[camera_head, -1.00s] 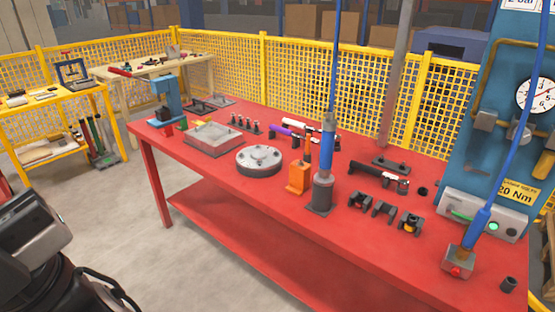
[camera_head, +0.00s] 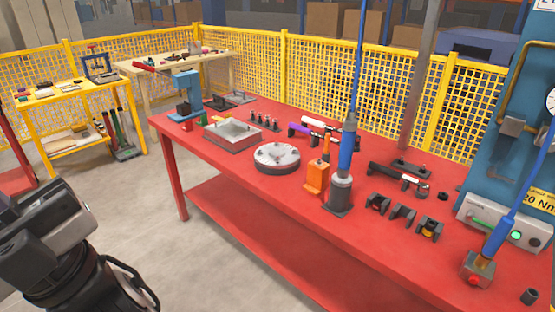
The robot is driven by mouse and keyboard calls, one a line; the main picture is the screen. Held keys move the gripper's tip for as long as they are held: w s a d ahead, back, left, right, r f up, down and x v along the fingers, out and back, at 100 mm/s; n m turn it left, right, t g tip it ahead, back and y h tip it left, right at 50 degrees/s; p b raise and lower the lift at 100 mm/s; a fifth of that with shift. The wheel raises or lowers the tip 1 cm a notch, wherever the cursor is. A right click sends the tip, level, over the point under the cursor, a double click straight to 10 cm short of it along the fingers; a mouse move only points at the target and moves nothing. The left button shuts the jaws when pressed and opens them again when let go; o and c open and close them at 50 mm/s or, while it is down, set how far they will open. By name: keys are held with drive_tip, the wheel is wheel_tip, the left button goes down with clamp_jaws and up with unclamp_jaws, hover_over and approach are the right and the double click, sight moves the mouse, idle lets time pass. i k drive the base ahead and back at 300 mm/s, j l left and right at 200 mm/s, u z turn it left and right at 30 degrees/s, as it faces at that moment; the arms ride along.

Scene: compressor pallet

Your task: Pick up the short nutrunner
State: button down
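Several hand tools that could be nutrunners lie or stand on the red table (camera_head: 300,232). A tool with a purple end (camera_head: 300,129) lies at the back of the table, beside a white-bodied tool (camera_head: 317,121). A black tool with a pale section (camera_head: 398,179) lies further right. A blue upright tool (camera_head: 347,150) stands in a grey holder and hangs on a blue line. I cannot tell by name which is the short nutrunner. Part of my dark grey arm shows at the lower left, well apart from the table. My gripper's fingers are not in view.
On the table are a round metal flange (camera_head: 277,157), a grey tray (camera_head: 231,136), an orange holder (camera_head: 316,178) and several black brackets (camera_head: 403,214). A blue panel stands at the right. Yellow mesh fencing (camera_head: 310,80) runs behind. The grey floor in front is clear.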

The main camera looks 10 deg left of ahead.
sight(342, 178)
drive_tip(key=i+l+z, duration=0.2)
drive_tip(key=i+z, duration=0.7)
drive_tip(key=k+l, duration=0.05)
drive_tip(key=k, duration=0.05)
